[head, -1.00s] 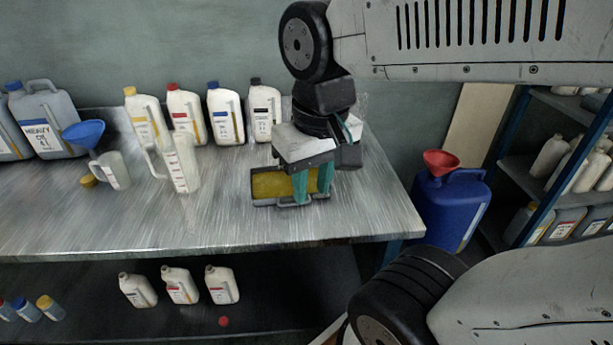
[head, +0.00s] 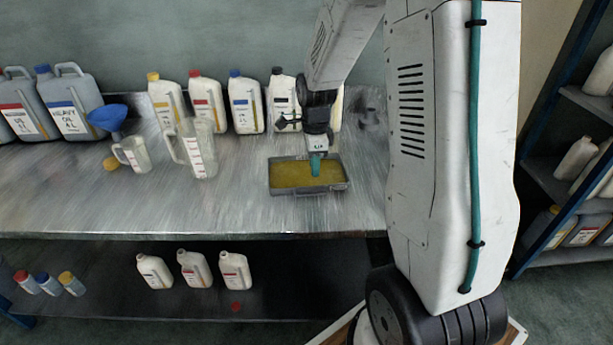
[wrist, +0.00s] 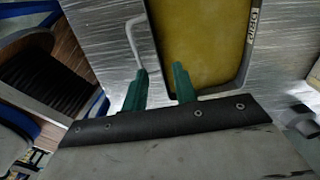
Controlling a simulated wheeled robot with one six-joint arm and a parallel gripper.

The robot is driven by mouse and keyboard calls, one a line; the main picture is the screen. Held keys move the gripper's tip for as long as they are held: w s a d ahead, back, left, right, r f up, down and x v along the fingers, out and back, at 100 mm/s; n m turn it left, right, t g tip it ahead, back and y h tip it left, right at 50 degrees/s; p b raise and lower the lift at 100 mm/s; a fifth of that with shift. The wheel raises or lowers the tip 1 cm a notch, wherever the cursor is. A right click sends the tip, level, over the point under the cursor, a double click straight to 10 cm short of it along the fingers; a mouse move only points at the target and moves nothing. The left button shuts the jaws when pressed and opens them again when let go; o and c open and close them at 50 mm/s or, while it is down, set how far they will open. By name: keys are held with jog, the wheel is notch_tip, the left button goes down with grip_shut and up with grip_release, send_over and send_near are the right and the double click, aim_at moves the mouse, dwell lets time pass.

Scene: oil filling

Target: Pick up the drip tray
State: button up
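The drip tray (head: 300,191) is a shallow dark grey rectangle with a yellow inside. It lies flat on the metal bench. In the wrist view the tray (wrist: 247,60) shows a lettered rim and a pale wire handle (wrist: 131,38) on its left side. My gripper (head: 315,170) points down at the tray, its teal fingers in front of the yellow area. In the wrist view my gripper (wrist: 160,68) is open, its fingers apart, one by the handle and one over the yellow inside. I cannot tell whether either finger touches the tray.
A clear jug (head: 198,150), a smaller jug (head: 133,153) and a blue funnel (head: 107,117) stand left of the tray. White bottles (head: 245,105) line the back of the bench. Bare bench lies between the tray and the front edge. Shelving (head: 570,165) stands at the right.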

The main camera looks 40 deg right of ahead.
aim_at(308, 176)
notch_tip(308, 176, down, 7)
jog(key=shift+s+f, duration=0.15)
jog(key=shift+f, duration=0.05)
jog(key=shift+c, duration=0.3)
grip_shut()
